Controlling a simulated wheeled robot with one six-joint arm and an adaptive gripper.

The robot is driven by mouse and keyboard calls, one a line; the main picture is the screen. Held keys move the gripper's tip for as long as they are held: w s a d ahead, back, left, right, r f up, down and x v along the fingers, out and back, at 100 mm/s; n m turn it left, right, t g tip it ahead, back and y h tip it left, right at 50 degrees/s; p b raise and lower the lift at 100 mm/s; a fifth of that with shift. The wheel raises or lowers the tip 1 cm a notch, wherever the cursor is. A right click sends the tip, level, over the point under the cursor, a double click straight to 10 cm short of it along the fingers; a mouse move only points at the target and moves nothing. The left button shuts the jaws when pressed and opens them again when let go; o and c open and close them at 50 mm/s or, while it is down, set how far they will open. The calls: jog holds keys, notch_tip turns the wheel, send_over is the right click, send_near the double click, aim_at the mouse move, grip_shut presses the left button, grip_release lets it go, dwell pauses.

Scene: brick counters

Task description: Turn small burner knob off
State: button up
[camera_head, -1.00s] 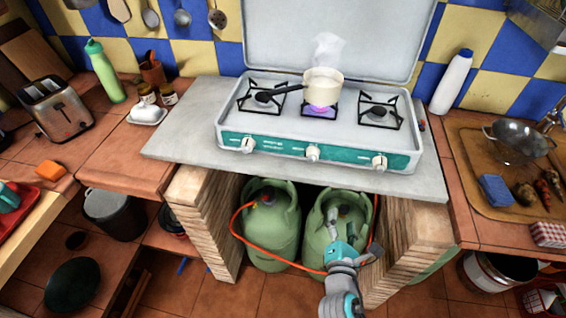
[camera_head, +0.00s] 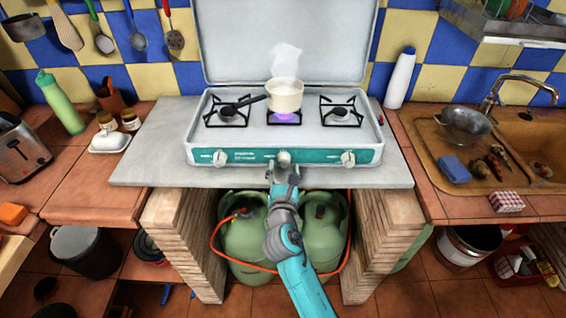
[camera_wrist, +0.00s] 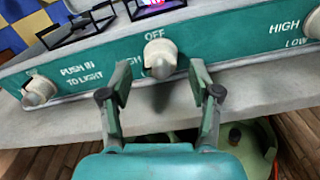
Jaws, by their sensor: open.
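The camping stove (camera_head: 330,157) stands on a grey slab, with three cream knobs on its teal front panel. The middle knob (camera_wrist: 160,57) is under the lit small burner (camera_head: 284,116), which glows purple beneath a steaming pot (camera_head: 284,97). In the wrist view this knob sits below the word OFF, and its exact setting is hard to read. The left knob (camera_wrist: 38,90) and the right knob (camera_head: 348,158) flank it. My gripper (camera_wrist: 158,90) is open, its fingertips on either side of and just short of the middle knob, apparently not touching it.
Two green gas bottles (camera_head: 245,245) with an orange hose (camera_head: 222,252) stand under the slab between brick pillars (camera_head: 180,240). A white bottle (camera_head: 400,78) stands right of the stove. The space in front of the panel is free apart from my arm.

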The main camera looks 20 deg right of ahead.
aim_at(284, 167)
jog(key=shift+x, duration=1.55)
jog(key=c, duration=1.1)
jog(key=shift+c, duration=0.2)
